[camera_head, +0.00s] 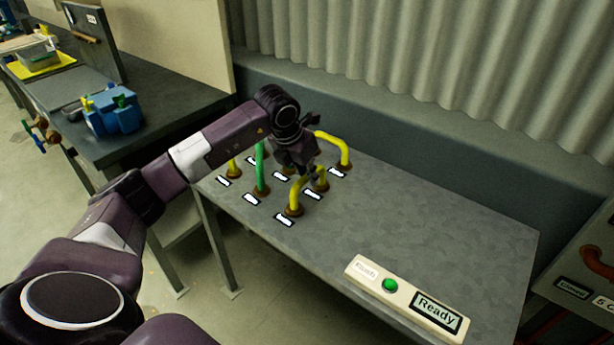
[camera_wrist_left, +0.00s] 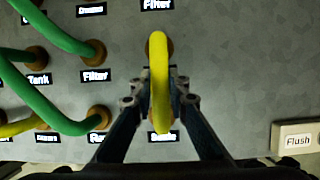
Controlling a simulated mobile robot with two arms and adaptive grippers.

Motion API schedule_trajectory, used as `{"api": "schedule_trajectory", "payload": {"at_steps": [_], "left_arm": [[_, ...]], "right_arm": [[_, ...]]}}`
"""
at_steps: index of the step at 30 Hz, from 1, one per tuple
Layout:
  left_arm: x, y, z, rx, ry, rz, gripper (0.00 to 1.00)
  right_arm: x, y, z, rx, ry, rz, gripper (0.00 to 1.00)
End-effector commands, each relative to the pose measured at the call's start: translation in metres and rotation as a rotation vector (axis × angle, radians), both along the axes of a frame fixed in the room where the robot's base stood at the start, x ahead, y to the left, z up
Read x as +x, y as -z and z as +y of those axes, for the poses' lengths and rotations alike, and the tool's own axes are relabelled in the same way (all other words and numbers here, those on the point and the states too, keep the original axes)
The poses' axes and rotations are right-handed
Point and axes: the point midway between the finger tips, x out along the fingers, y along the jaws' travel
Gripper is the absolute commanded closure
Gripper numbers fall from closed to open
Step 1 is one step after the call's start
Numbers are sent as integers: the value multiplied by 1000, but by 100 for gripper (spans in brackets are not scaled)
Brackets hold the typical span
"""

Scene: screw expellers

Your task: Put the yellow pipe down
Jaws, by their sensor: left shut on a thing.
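My left gripper (camera_head: 312,174) is shut on the pipe from above. In the left wrist view the yellow pipe (camera_wrist_left: 159,85) runs between the two fingertips of the left gripper (camera_wrist_left: 160,102). Its far end lies over a brown socket there, and its near end hides its socket. Whether the ends are fully seated I cannot tell. My right gripper is not in view.
Another yellow pipe (camera_head: 335,143) stands behind, and a green pipe (camera_head: 261,168) stands to the left. Green pipes (camera_wrist_left: 60,107) lie left in the wrist view. A panel with a green button (camera_head: 390,286) reads "Ready".

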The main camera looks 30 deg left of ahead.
Motion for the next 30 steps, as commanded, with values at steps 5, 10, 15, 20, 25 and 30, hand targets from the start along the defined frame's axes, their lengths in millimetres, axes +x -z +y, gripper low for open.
{"api": "schedule_trajectory", "payload": {"at_steps": [5,10,15,20,25,30], "left_arm": [[0,3,0,0,0,0,77],[0,3,0,0,0,0,68],[0,2,0,0,0,0,68],[-1,-7,1,1,0,-1,68],[-12,-36,2,2,-1,-1,68],[-25,-70,3,2,-1,-2,68]], "right_arm": [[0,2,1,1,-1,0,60],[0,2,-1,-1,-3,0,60],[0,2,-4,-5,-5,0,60],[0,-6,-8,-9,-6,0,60],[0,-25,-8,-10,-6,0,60],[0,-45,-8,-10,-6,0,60]]}}
